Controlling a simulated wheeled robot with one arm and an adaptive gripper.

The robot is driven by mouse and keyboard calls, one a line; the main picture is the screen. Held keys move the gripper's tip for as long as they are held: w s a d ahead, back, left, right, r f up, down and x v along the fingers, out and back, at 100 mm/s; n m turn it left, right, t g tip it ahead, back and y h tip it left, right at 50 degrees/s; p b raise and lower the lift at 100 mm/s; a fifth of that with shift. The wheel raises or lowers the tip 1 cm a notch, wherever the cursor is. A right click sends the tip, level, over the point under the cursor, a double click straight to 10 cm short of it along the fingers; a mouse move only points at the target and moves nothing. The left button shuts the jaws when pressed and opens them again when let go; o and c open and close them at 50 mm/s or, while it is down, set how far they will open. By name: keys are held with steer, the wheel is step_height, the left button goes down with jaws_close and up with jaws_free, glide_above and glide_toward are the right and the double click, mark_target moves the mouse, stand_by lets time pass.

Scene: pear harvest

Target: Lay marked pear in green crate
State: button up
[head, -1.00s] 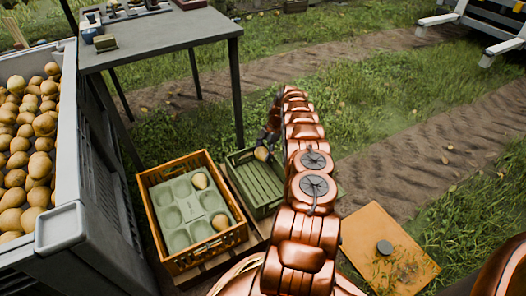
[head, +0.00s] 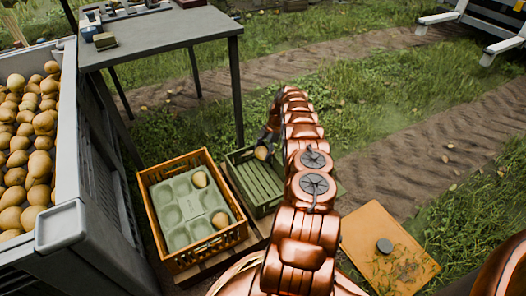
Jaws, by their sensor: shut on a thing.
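My gripper (head: 268,143) is at the far end of my copper arm, over the back right part of the green crate (head: 258,190). It is shut on a pear (head: 262,153), which shows just above the slatted floor of the crate. Whether the pear touches the crate I cannot tell, and no mark on it can be made out at this size. My arm hides the right side of the green crate. The visible slats are bare.
An orange crate (head: 153,180) with a green moulded tray holding two pears (head: 199,179) stands left of the green crate. A large grey bin (head: 62,228) full of pears is at the left. A grey table (head: 165,40) stands behind. An orange board (head: 385,245) lies right.

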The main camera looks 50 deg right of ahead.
steer(key=shift+f, duration=0.8)
stand_by(0.6)
steer(key=o, duration=1.2)
steer(key=shift+v, duration=6)
